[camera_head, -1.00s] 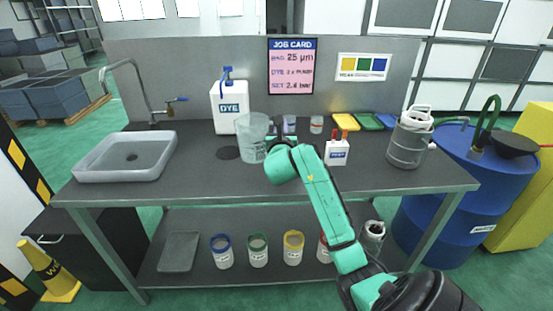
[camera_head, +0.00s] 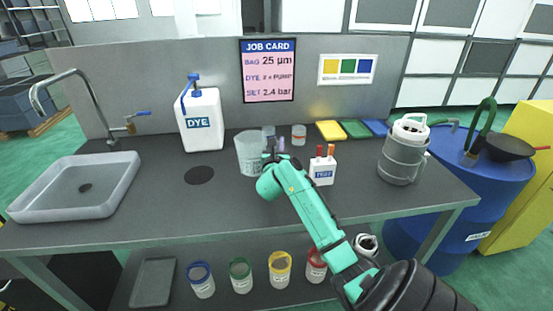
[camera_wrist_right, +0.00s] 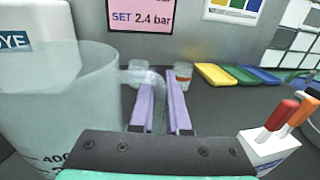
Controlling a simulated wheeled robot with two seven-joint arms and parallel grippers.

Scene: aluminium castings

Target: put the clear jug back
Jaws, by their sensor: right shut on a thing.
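The clear jug (camera_head: 249,153) is upright above the middle of the bench, right of the dark round disc (camera_head: 199,175). I cannot tell whether its base touches the bench top. My right gripper (camera_head: 274,157) is at the jug's right side. In the right wrist view the jug (camera_wrist_right: 65,100) fills the left, with measuring marks low on its wall. Its handle (camera_wrist_right: 134,77) reaches toward the gripper's two pale purple fingers (camera_wrist_right: 159,103), which are shut on it. The lower handle is partly hidden by the fingers. My left gripper is not in view.
A white DYE container (camera_head: 200,122) stands left of the jug. Small clear cups (camera_head: 299,135) stand behind it. A grey sink (camera_head: 75,185) and a grey canister (camera_head: 402,158) flank the bench.

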